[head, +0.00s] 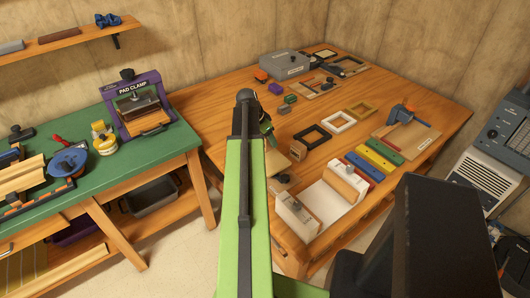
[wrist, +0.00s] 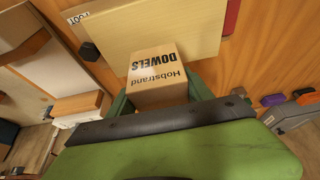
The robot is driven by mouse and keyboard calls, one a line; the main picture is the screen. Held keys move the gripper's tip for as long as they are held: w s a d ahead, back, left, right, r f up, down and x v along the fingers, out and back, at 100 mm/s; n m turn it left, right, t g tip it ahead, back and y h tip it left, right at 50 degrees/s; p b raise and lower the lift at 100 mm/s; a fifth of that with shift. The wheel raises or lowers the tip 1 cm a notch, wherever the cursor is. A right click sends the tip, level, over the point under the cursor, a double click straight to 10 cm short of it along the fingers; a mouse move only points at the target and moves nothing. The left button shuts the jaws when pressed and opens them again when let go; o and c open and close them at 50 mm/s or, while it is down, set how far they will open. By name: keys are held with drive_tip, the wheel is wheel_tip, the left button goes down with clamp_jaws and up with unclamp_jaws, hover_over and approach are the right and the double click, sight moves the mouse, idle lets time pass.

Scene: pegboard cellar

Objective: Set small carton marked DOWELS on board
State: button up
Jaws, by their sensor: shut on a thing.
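The small carton marked DOWELS (wrist: 157,78) is tan with dark print, and its lettering appears upside down in the wrist view. My gripper (wrist: 160,98) is shut on it, with green fingers on both sides. The pale board (wrist: 155,28) shows just beyond the carton, with a partly readable white label at its corner. I cannot tell whether the carton touches the board. In the head view, my arm covers most of the board (head: 278,161) and my gripper (head: 266,130) is partly hidden.
Coloured bars (head: 372,163), several frames (head: 338,122) and a grey case (head: 285,65) stand to the right and behind. A green bench (head: 105,170) with a pad clamp (head: 137,105) is at left.

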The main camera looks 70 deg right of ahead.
sight(265, 144)
drive_tip(key=shift+w+d+f, duration=0.3)
drive_tip(key=shift+w+f, duration=0.05)
drive_tip(key=shift+w, duration=0.2)
wheel_tip(265, 144, down, 4)
drive_tip(key=b, duration=0.4)
drive_tip(key=shift+f, duration=0.2)
drive_tip(key=o, duration=1.5)
drive_tip(key=shift+r, duration=0.1)
drive_tip(key=shift+c, duration=0.2)
drive_tip(key=shift+r, duration=0.1)
drive_tip(key=shift+a+r, duration=0.1)
drive_tip(key=shift+r, duration=0.2)
drive_tip(key=p+v, duration=1.1)
drive_tip(key=shift+a+r, duration=0.2)
drive_tip(key=shift+r, duration=0.05)
drive_tip(key=shift+w, duration=0.1)
